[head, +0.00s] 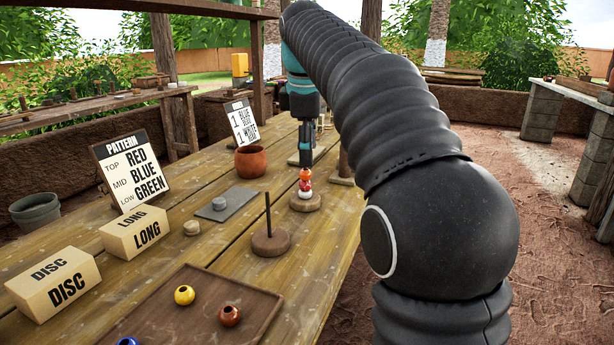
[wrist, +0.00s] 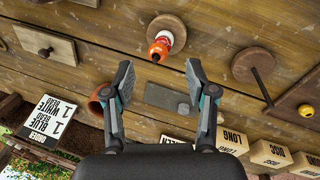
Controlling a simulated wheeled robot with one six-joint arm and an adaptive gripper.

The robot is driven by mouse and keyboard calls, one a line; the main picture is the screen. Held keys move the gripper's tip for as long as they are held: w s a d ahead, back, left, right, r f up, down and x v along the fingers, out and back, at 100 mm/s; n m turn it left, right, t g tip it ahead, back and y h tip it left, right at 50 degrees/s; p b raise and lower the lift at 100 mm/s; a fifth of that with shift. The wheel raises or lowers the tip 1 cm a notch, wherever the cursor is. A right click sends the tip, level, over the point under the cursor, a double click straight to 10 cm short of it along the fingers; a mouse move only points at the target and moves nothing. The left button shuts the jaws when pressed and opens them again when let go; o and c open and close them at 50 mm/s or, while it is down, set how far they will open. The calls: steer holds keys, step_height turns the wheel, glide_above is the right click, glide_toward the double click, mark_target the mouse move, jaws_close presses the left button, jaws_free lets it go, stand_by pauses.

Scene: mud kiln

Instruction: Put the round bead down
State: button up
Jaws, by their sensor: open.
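An orange-red round bead (head: 305,174) sits on top of the stack on a round wooden peg base (head: 306,203). A white bead (head: 305,194) is under the orange-red. The wrist view shows the orange-red bead (wrist: 157,49), the white bead (wrist: 166,37) and the base (wrist: 165,22) at the top middle. My gripper (wrist: 158,72) is open, with its two fingers wide apart and nothing between them. In the head view my gripper (head: 305,160) is just above the stack. Whether a fingertip touches the bead cannot be told there.
An empty peg stand (head: 270,240) is nearer, left of the stack. A wooden tray (head: 190,330) holds yellow (head: 184,295), brown-red (head: 230,315) and blue (head: 127,342) beads. A clay pot (head: 250,162), a grey slab (head: 228,205) and sign blocks stand to the left.

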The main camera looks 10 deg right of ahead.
mark_target(306, 172)
steer(key=shift+b+x, duration=0.6)
steer(key=shift+x, duration=2.1)
steer(key=shift+w+a, duration=0.2)
steer(key=c, duration=1)
steer(key=shift+r, duration=0.1)
